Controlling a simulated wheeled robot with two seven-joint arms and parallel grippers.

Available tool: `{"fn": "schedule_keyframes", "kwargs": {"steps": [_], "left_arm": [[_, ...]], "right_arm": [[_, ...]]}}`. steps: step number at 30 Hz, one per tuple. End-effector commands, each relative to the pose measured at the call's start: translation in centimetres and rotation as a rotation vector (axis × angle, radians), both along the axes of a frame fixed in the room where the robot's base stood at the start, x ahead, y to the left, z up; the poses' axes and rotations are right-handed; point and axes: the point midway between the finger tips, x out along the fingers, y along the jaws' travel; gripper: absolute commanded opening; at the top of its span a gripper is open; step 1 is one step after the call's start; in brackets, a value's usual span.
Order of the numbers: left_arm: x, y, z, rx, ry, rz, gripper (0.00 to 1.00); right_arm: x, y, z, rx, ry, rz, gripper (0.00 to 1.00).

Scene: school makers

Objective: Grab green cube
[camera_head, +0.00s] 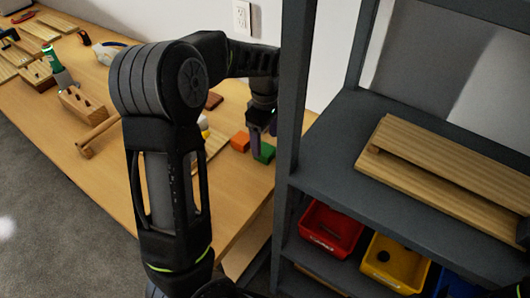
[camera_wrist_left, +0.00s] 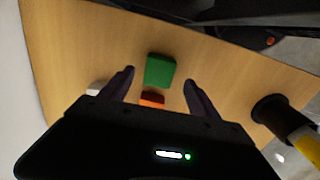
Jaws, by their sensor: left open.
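The green cube (camera_head: 265,152) lies on the wooden table, partly hidden behind my left gripper (camera_head: 262,135) in the head view. In the left wrist view the green cube (camera_wrist_left: 160,70) shows ahead, roughly between the lines of the two fingers. My left gripper (camera_wrist_left: 160,85) is open and points down over the table, with nothing held between its fingers. An orange block (camera_head: 240,141) lies just left of the green cube; it also shows in the left wrist view (camera_wrist_left: 152,98), nearer the gripper body. My right gripper is not in view.
A grey shelf (camera_head: 325,150) stands close to the right of the cube. It holds wooden boards (camera_head: 445,180), a red bin (camera_head: 331,229) and a yellow bin (camera_head: 395,263). A dark cylinder with a yellow part (camera_wrist_left: 272,112) stands right in the wrist view. Wooden tools lie at the table's left.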

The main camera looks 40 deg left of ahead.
Motion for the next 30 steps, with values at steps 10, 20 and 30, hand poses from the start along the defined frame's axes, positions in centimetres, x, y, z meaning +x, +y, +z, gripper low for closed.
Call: {"fn": "schedule_keyframes", "kwargs": {"steps": [10, 20, 30], "left_arm": [[0.1, 0.1, -4.5, 0.0, 0.003, 0.0, 0.71], [0.1, 0.1, -4.8, 0.0, 0.001, 0.0, 0.71], [0.1, 0.1, -4.8, 0.0, 0.001, 0.0, 0.69]], "right_arm": [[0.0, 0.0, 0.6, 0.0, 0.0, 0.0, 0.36], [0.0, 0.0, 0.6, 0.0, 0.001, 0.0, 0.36], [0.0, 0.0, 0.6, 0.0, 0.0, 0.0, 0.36]]}}
